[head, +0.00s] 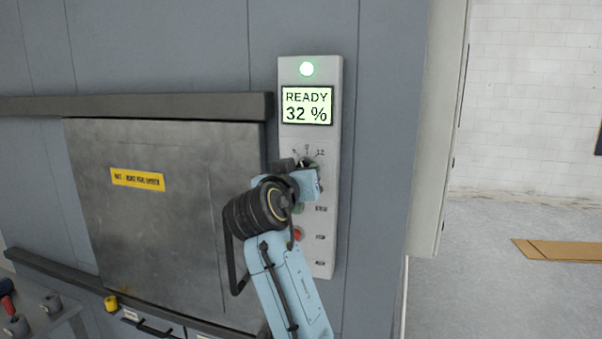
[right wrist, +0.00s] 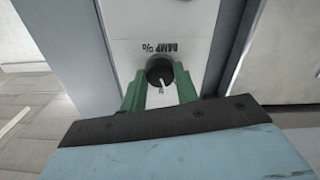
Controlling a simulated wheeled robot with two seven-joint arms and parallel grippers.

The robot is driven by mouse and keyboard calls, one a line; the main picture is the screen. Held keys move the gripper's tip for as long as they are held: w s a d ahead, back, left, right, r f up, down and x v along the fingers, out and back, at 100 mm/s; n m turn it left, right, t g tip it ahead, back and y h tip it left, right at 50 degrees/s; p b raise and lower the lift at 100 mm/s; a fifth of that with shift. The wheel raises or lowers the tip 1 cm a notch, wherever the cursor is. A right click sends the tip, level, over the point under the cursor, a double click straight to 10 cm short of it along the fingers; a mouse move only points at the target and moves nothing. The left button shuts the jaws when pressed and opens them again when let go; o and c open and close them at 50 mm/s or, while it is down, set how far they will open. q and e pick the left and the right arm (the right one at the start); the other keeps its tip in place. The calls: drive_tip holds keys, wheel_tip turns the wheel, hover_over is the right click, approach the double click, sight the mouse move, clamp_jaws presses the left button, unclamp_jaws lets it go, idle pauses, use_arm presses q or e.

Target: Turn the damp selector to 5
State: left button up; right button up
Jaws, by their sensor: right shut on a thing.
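The damp selector is a round black knob with a white pointer line (right wrist: 160,72), under the upside-down label "DAMP %" in the right wrist view. In the head view its dial marks show on the pale control panel (head: 322,240), and the knob is mostly hidden by my arm. My right gripper (right wrist: 160,88) has its two green fingers on either side of the knob and is shut on it. In the head view the right gripper (head: 303,172) is at the dial, largely covered by my wrist. The left gripper is in neither view.
A red button (head: 297,234) sits lower on the panel, close to my arm. A grey metal door (head: 150,220) with a yellow label is at left. Flat cardboard (head: 565,250) lies on the floor at right.

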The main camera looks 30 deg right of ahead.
drive_tip(key=shift+n, duration=1.9)
drive_tip(key=o, duration=1)
drive_tip(key=b+v, duration=0.1)
drive_tip(key=v, duration=1.2)
drive_tip(key=shift+s+a, duration=0.15)
